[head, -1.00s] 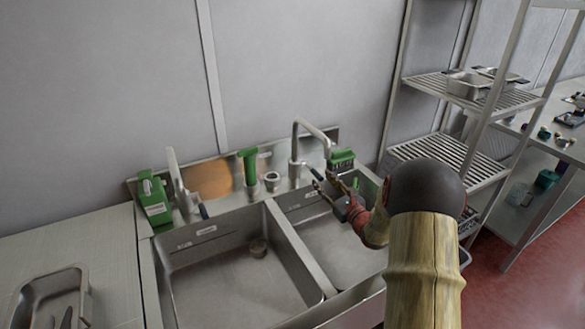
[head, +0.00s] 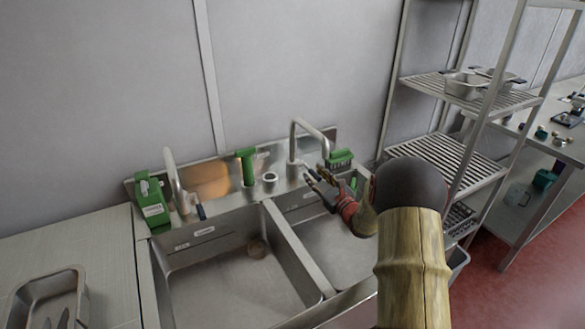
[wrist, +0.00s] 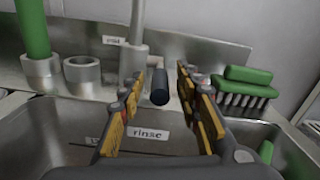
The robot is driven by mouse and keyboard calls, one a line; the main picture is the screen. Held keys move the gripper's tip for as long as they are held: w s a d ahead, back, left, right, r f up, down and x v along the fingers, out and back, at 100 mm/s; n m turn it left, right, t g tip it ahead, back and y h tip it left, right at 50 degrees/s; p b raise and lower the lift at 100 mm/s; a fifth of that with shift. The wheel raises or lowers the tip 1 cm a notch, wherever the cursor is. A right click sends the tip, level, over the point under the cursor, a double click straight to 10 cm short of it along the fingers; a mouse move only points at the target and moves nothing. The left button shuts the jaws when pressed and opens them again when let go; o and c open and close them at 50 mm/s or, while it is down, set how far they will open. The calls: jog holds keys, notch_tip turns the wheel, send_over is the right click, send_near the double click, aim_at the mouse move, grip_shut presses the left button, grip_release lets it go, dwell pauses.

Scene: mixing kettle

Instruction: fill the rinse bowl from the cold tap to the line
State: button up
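The rinse bowl is the right sink basin (head: 335,245), with a "rinse" label (wrist: 148,134) on its back wall in the wrist view. A dark, round-ended lever (wrist: 159,87) points towards the wrist camera. My gripper (head: 318,175) is open at the tap, its yellow-padded fingers (wrist: 164,98) on either side of the lever. I cannot tell whether they touch it.
A green brush (head: 340,158) stands right of the tap, close to my fingers. A green-handled tool (head: 247,165) and an empty holder (head: 270,180) stand to the left. The left basin (head: 230,285) has its own tap (head: 173,180). A wire shelf (head: 450,155) rises at right.

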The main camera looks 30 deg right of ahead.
jog(key=shift+w, duration=1.45)
jog(key=shift+c, duration=1.2)
grip_shut()
